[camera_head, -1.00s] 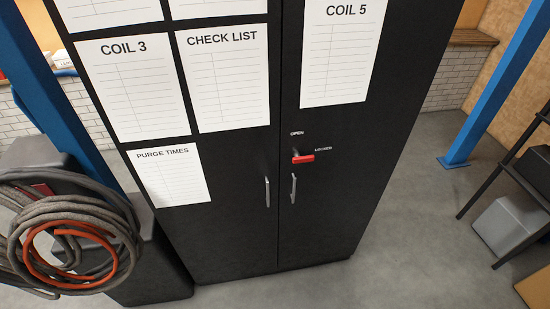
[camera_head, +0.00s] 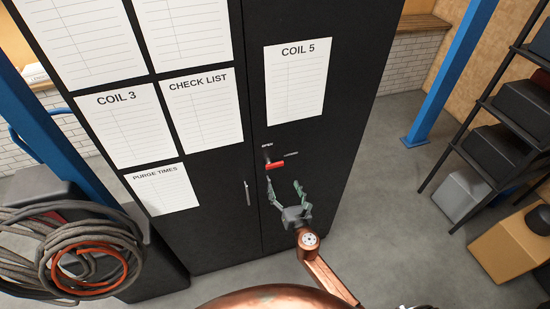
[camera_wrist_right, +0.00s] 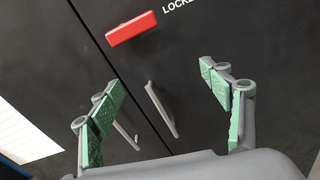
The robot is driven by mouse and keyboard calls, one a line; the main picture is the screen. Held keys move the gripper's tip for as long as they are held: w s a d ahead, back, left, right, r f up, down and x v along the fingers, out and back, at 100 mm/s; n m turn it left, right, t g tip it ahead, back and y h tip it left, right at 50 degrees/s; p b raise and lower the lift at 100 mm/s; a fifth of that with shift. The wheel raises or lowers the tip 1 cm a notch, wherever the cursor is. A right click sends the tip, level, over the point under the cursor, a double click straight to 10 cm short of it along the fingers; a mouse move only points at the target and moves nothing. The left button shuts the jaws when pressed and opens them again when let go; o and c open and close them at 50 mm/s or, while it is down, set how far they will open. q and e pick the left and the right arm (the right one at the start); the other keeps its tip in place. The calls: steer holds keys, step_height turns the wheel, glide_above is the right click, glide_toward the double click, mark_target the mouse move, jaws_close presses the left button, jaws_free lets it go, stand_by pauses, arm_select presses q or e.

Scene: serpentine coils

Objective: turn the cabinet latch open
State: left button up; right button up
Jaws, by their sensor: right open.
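The black cabinet (camera_head: 215,225) stands ahead with two doors. Its red latch handle (camera_head: 275,166) lies roughly horizontal on the right door, pointing toward the "LOCKED" label, with "OPEN" printed above. In the right wrist view the red latch (camera_wrist_right: 132,28) shows above the fingers, with part of "LOCKED" beside it. My right gripper (camera_head: 285,190) is open and empty, just below the latch and apart from it. In the wrist view its green-padded fingers (camera_wrist_right: 165,95) are spread wide, with a door handle (camera_wrist_right: 160,110) showing between them. My left gripper is not in view.
A vertical handle (camera_head: 247,193) is on the left door. Paper sheets cover the upper doors. Coiled hoses (camera_head: 70,250) hang at the left. A dark shelf rack (camera_head: 500,105) with bins stands at the right. Blue posts (camera_head: 450,75) flank the cabinet.

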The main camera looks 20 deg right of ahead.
steer(key=n+t, duration=0.1)
steer(key=n, duration=0.1)
glide_toward(275, 166)
steer(key=w, duration=0.9)
steer(key=shift+w+f, duration=0.15)
steer(key=shift+w, duration=0.7)
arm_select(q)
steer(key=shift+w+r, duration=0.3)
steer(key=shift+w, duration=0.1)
arm_select(e)
steer(key=shift+c, duration=0.7)
steer(key=c, duration=1.6)
